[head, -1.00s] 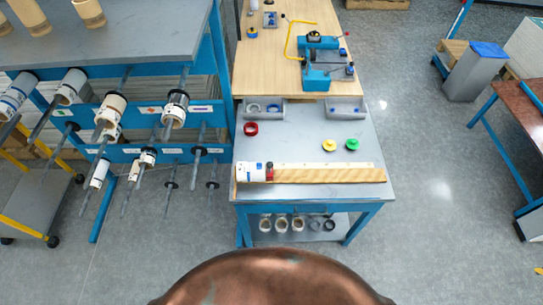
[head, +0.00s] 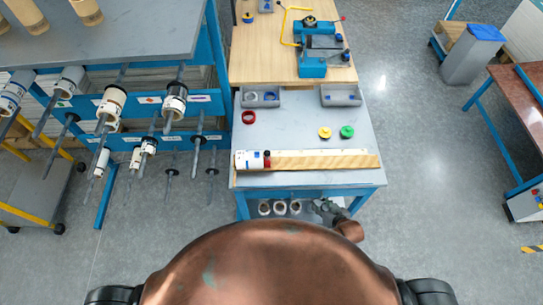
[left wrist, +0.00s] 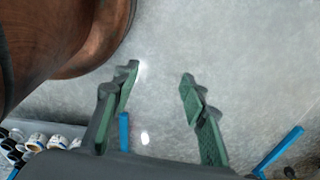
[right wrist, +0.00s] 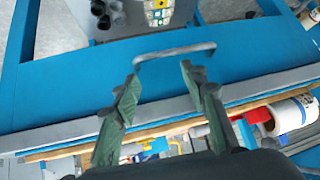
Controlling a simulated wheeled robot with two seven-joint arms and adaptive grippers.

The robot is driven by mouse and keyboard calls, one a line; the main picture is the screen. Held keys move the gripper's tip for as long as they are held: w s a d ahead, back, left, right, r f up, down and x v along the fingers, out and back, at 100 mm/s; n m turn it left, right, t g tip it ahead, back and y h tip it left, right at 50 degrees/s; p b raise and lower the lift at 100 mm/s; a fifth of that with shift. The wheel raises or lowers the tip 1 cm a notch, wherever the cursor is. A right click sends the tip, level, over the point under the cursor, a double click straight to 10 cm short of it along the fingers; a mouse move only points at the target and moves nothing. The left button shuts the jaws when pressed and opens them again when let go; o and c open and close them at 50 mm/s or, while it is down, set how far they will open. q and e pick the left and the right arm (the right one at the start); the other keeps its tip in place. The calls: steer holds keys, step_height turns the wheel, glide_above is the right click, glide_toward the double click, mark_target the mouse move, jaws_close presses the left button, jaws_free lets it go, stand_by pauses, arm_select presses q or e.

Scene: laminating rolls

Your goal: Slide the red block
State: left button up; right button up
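The small red block (head: 267,159) sits on the wooden measuring board (head: 330,161) along the table's front edge, at the right end of a white roll (head: 249,160). In the right wrist view the red block (right wrist: 257,115) shows beside the white roll (right wrist: 291,114). My right gripper (head: 320,205) is just in front of the table's front edge, to the right of the block and apart from it. In the right wrist view its fingers (right wrist: 159,77) are spread and empty. My left gripper (left wrist: 159,73) is open and empty above the floor; the head view does not show it.
The grey table (head: 290,125) carries a red ring (head: 249,117), a yellow disc (head: 324,132), a green disc (head: 347,131) and grey bins (head: 340,96) behind. A roll rack (head: 150,100) stands left. Rings (head: 280,208) lie on the lower shelf.

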steer(key=w+a+r+t+y, duration=0.1)
steer(key=w+a+r, duration=0.2)
steer(key=r, duration=0.3)
steer(key=n+t+y, duration=0.2)
steer(key=t+y, duration=0.3)
steer(key=y, duration=0.1)
glide_toward(267, 158)
steer(key=shift+w+d+r+p, duration=0.15)
steer(key=shift+d+r+p, duration=0.25)
steer(key=shift+d+r, duration=0.3)
steer(key=shift+w+a+r+y, duration=0.15)
steer(key=shift+a+r+y, duration=0.15)
steer(key=shift+a, duration=0.2)
arm_select(q)
steer(key=shift+s+r, duration=0.7)
steer(key=shift+s, duration=0.15)
arm_select(e)
steer(key=shift+t, duration=0.3)
steer(key=shift+x, duration=3.9)
steer(key=shift+c, duration=0.5)
jaws_close()
